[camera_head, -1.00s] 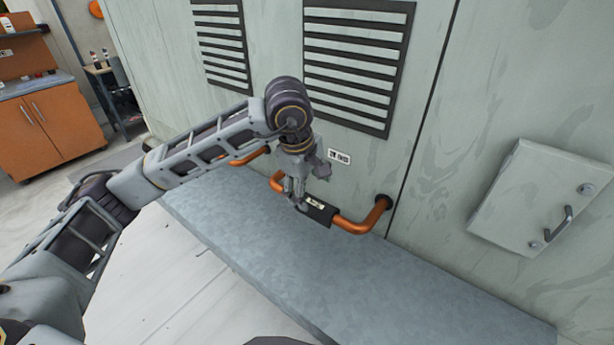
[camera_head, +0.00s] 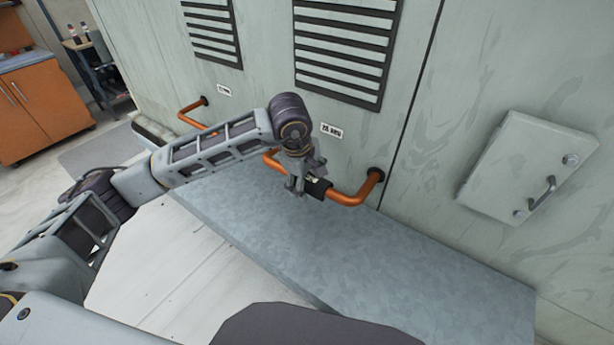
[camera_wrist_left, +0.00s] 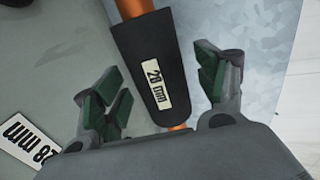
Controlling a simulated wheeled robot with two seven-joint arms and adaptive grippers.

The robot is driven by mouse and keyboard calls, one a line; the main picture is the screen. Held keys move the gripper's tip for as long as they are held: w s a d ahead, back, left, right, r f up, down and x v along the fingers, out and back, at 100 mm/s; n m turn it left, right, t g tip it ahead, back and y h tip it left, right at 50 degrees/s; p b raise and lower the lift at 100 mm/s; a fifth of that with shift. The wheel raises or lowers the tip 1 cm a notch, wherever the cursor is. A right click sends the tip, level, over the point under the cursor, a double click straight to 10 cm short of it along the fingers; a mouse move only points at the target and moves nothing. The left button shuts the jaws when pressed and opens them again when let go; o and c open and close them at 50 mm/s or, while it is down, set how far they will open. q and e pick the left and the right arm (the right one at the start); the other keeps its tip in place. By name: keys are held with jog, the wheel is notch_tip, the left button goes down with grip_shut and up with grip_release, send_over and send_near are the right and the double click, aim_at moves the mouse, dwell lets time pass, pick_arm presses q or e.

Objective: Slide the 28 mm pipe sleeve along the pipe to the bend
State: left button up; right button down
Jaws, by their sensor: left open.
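The black sleeve (camera_head: 318,189) is on the orange copper pipe (camera_head: 345,199), near the bend beside the wall entry at right. In the left wrist view the sleeve (camera_wrist_left: 150,62) bears a "28 mm" label, and pipe (camera_wrist_left: 133,8) shows beyond both its ends. My left gripper (camera_head: 298,188) is at the sleeve's left part and hides some of it in the head view. Its fingers (camera_wrist_left: 160,92) are open, one on each side of the sleeve, with visible gaps. My right gripper is not in view.
A grey metal ledge (camera_head: 330,255) runs below the pipe along the panelled wall. A "28 mm" wall label (camera_head: 331,130) is above the pipe. Another orange pipe (camera_head: 190,118) is farther left. A hatch with a handle (camera_head: 525,170) is at right. The ledge is clear.

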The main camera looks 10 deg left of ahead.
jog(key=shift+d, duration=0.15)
pick_arm(q)
jog(key=shift+c, duration=1.2)
jog(key=c, duration=0.8)
jog(key=shift+c, duration=0.2)
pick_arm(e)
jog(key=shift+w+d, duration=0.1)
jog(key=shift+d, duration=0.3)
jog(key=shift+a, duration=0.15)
